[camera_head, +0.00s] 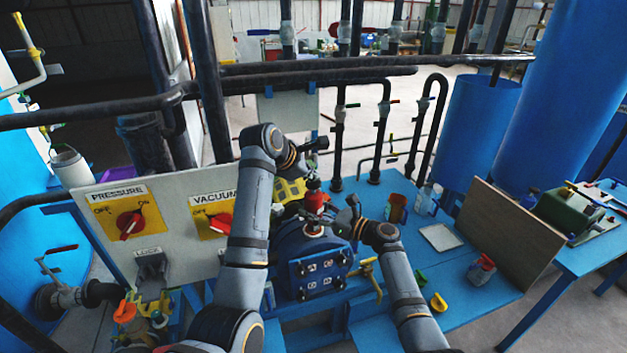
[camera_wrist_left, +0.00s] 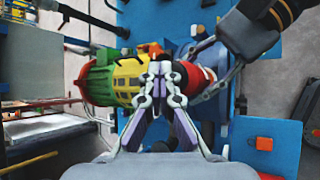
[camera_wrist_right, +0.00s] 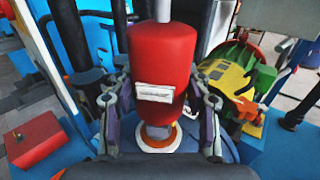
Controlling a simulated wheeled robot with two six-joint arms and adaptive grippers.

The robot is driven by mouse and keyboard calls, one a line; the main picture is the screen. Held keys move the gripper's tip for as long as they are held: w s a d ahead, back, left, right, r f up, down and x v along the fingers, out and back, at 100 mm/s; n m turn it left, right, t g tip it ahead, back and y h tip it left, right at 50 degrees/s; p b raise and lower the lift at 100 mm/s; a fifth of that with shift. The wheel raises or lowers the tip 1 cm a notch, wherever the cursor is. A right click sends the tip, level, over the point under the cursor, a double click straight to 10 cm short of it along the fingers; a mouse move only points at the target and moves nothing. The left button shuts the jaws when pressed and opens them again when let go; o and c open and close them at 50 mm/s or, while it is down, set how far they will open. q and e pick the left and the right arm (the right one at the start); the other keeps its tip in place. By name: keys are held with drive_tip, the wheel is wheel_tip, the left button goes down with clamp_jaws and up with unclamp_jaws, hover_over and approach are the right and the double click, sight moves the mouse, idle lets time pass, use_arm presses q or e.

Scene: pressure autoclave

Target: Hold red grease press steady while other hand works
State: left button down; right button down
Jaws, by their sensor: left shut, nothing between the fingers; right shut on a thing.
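The red grease press (camera_wrist_right: 165,60) stands upright in the right wrist view, with a white label on its front. My right gripper (camera_wrist_right: 158,90) is shut on it, one finger on each side. In the head view the press (camera_head: 314,197) is above the blue autoclave drum (camera_head: 312,262), with my right wrist just right of it. My left gripper (camera_wrist_left: 160,68) is shut and empty in the left wrist view, over the yellow-green machine (camera_wrist_left: 122,80). Its fingers partly hide the press (camera_wrist_left: 203,76); I cannot tell whether they touch. In the head view its fingertips are not clear.
A panel with pressure and vacuum switches (camera_head: 140,222) stands left of the drum. The blue table (camera_head: 395,190) on the right holds a white tray (camera_head: 441,237), a brown cup (camera_head: 397,208) and a yellow piece (camera_head: 438,302). Dark pipes (camera_head: 300,80) run behind.

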sight(312, 183)
use_arm(q)
drive_tip(key=shift+f, duration=0.85)
idle(0.5)
drive_tip(key=shift+r, duration=1.75)
drive_tip(key=shift+r, duration=2.5)
use_arm(e)
drive_tip(key=c, duration=0.5)
unclamp_jaws()
